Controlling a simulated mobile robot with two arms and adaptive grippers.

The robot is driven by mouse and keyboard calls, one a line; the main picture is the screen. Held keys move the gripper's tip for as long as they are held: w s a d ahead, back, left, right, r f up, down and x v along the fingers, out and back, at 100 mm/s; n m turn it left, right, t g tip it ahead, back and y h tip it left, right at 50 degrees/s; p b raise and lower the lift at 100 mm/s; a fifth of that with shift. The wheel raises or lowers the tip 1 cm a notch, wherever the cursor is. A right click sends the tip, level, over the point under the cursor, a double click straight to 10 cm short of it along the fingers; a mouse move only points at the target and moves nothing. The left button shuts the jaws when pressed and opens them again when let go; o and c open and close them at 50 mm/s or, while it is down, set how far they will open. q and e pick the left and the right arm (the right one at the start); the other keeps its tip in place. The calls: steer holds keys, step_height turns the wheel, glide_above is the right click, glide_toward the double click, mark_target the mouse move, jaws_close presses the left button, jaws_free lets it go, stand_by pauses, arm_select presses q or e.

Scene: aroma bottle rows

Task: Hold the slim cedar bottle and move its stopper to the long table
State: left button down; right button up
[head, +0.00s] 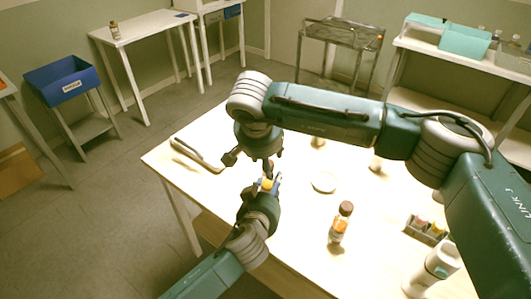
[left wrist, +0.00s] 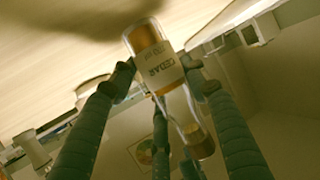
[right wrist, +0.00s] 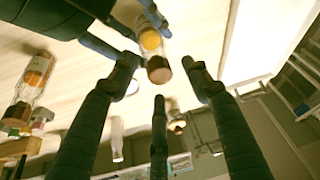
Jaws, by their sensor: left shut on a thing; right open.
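The slim cedar bottle (left wrist: 161,70) is clear, with amber contents and a white CEDAR label. My left gripper (left wrist: 158,78) is shut around its body and holds it above the white table (head: 300,225). In the head view only a small yellowish part of the bottle (head: 268,184) shows. The brown stopper (right wrist: 158,71) is at the bottle's end in the right wrist view. My right gripper (head: 258,162) reaches down from above, close to my left gripper. Its fingers are open on both sides of the stopper, with visible gaps.
On the white table are an amber bottle with a brown cap (head: 340,223), a small white dish (head: 323,182), a rack of small bottles (head: 426,230), a white bottle (head: 432,268) and a long-handled tool (head: 197,155). A blue bin (head: 64,82) and a side table (head: 145,24) stand behind.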

steer(key=shift+w+f, duration=0.15)
steer(key=shift+f, duration=0.2)
steer(key=shift+c, duration=0.5)
jaws_close()
arm_select(q)
steer(key=shift+d, duration=0.1)
arm_select(e)
steer(key=shift+r, duration=0.15)
steer(key=shift+r, duration=0.95)
